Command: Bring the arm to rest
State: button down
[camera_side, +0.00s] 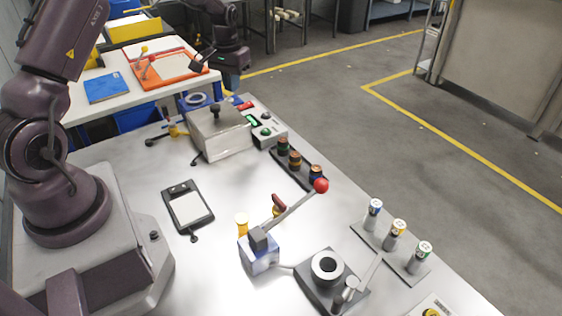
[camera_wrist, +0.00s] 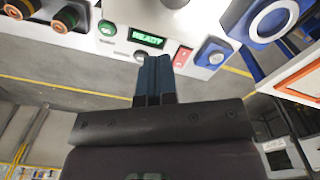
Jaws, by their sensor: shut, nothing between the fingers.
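My gripper (camera_wrist: 153,80) shows in the wrist view with its two dark blue fingers side by side, shut and empty. No thing touches the fingertips in that view. Beyond them is a light control box (camera_wrist: 140,38) with a lit green display reading READY, a green button, a red switch and a blue button. The control box also shows in the side view (camera_side: 268,136), at the back of the steel table. In the side view my arm rises at the left and leaves the top edge, so my gripper is hidden there.
The steel table (camera_side: 130,155) carries a metal box (camera_side: 218,138), a black-framed pad (camera_side: 188,208), a red-knobbed lever (camera_side: 262,248), a ring fixture (camera_side: 327,268) and several capped cylinders (camera_side: 397,232). A white table (camera_side: 75,112) stands behind.

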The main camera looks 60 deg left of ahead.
jog(key=s+d+r+m+t, duration=0.2)
jog(key=s+d+r+m, duration=0.1)
jog(key=s+d+r, duration=0.7)
jog(key=s+d+r+m+t, duration=0.3)
jog(key=s+d+r, duration=0.8)
jog(key=d, duration=0.4)
jog(key=shift+d, duration=0.25)
